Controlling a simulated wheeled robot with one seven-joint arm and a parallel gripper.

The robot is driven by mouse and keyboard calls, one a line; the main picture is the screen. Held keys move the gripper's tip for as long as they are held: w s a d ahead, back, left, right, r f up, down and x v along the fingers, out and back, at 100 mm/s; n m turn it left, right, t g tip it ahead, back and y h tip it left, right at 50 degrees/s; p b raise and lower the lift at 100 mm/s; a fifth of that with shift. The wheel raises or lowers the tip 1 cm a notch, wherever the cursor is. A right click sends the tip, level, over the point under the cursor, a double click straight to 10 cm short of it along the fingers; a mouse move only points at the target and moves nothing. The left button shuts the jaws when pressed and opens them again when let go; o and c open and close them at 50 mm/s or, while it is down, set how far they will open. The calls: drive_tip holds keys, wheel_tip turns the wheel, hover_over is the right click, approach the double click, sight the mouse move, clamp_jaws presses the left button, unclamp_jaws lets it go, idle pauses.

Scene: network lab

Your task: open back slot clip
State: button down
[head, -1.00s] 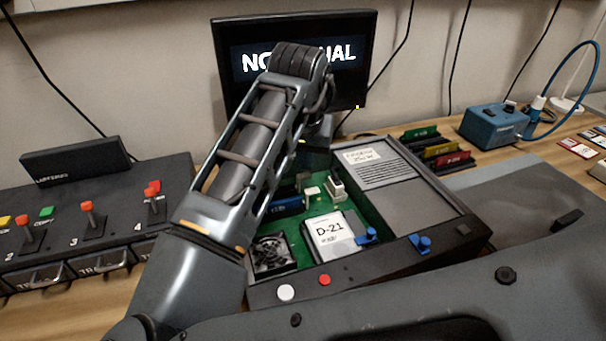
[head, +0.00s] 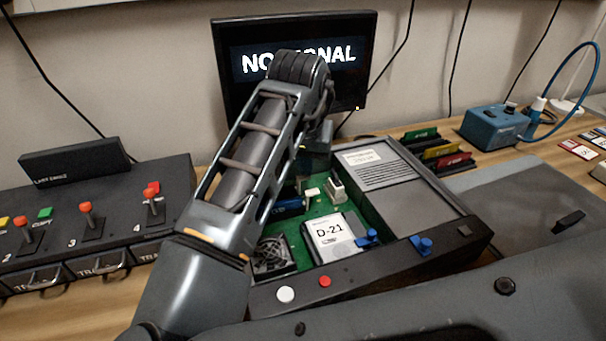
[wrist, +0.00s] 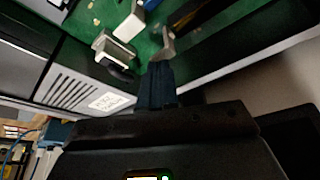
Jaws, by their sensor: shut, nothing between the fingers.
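The open case holds a green circuit board (head: 308,212), which also shows in the wrist view (wrist: 215,25). A long dark slot (wrist: 197,14) lies on the board in the wrist view. A small grey clip (wrist: 167,44) stands at its near end, by the case wall. My gripper (wrist: 157,68) is shut and empty, its fingertips close to this clip. I cannot tell whether they touch. In the head view my gripper (head: 317,150) is over the back edge of the case, partly hidden by my arm, and the clip is not clearly visible.
A white connector (wrist: 118,45) stands close beside the fingers. The D-21 drive (head: 330,238), fan (head: 270,256) and blue latches (head: 421,244) are nearer the front. A monitor (head: 350,75) stands close behind; a switch panel (head: 95,225) is left.

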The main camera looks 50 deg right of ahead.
wheel_tip(320, 180, up, 8)
drive_tip(key=p, duration=0.6)
drive_tip(key=shift+f, duration=0.2)
idle(0.5)
